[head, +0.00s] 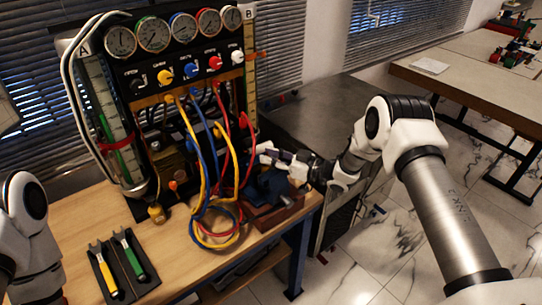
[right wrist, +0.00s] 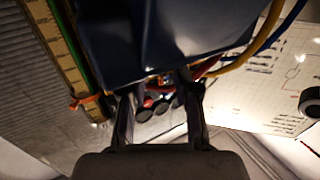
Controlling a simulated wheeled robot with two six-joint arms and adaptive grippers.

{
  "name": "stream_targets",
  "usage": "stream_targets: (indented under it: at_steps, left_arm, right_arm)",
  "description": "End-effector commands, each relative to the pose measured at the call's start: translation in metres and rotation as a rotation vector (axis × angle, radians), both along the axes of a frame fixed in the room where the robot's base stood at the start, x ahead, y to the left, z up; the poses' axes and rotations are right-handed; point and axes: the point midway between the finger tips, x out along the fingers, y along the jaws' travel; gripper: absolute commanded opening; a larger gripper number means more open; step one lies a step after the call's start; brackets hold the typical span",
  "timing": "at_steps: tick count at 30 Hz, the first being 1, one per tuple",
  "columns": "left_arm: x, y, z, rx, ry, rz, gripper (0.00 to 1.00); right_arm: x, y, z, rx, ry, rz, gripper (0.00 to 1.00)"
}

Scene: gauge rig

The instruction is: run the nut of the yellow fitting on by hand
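A row of coloured hoses hangs from the gauge rig, among them a yellow hose (head: 182,112) with its upper end at the panel's lower rail. I cannot make out the nut of the yellow fitting or whether it is seated. My right gripper (head: 266,152) is at the rig's right side, beside the hoses and above the dark blue vise (head: 272,184). In the right wrist view its two fingers (right wrist: 157,100) stand apart, with hoses and dark round parts visible beyond the gap. A large dark blue body (right wrist: 150,40) hides what lies above the fingertips. My left gripper is out of view.
The rig panel carries several gauges (head: 152,34) and coloured knobs (head: 189,65). A black tray (head: 127,270) with a yellow-handled and a green-handled wrench lies on the wooden bench (head: 182,262). Hose loops hang over the bench's middle. Bare wood is free at the front.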

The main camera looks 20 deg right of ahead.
Motion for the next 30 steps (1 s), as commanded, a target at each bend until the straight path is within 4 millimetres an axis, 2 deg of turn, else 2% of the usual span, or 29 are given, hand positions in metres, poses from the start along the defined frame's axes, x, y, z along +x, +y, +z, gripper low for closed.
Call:
stream_targets:
  at_steps: [2, 20, 30]
  left_arm:
    - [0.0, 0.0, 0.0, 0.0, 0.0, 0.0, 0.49]
    - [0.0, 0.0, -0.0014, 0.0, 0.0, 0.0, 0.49]
    - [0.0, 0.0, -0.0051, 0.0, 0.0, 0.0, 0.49]
  right_arm:
    - [0.0, -0.0001, 0.0, 0.0, 0.0, 0.0, 0.0]
    - [-0.0005, 0.0002, 0.0004, -0.001, -0.001, -0.04, 0.0]
    - [-0.0016, 0.0014, -0.0004, 0.001, 0.001, -0.124, 0.0]
